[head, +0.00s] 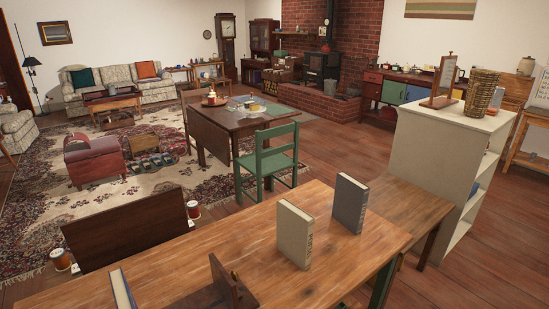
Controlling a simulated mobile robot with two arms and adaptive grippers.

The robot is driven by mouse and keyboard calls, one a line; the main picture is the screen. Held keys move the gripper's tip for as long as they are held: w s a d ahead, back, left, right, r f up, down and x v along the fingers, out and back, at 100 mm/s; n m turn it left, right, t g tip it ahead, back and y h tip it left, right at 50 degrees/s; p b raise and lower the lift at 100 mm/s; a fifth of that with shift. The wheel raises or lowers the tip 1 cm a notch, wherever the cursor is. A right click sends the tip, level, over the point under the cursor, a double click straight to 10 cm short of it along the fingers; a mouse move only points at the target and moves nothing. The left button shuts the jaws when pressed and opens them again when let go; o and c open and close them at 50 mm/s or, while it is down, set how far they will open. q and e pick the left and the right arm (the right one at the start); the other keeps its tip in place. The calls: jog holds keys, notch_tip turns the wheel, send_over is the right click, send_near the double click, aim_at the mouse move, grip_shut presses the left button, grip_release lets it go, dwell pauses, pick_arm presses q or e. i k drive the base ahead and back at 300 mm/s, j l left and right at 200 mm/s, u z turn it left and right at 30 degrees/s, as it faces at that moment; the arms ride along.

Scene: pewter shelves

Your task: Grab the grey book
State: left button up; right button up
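A dark grey book (349,203) stands upright on the wooden table (262,228) in the head view, near the table's right part. A second upright book, beige-grey (295,236), stands nearer and to the left of it, with a gap between them. Neither of my grippers shows in the head view.
A third book (122,290) and a brown wooden stand (232,287) are at the table's near left, partly cut off. A green chair (268,160) stands behind the table. A white shelf (440,175) with a wicker basket (482,93) stands at right. Bare tabletop surrounds the two upright books.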

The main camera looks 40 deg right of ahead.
aim_at(351, 198)
jog(key=l+z, duration=0.1)
jog(key=z, duration=1.6)
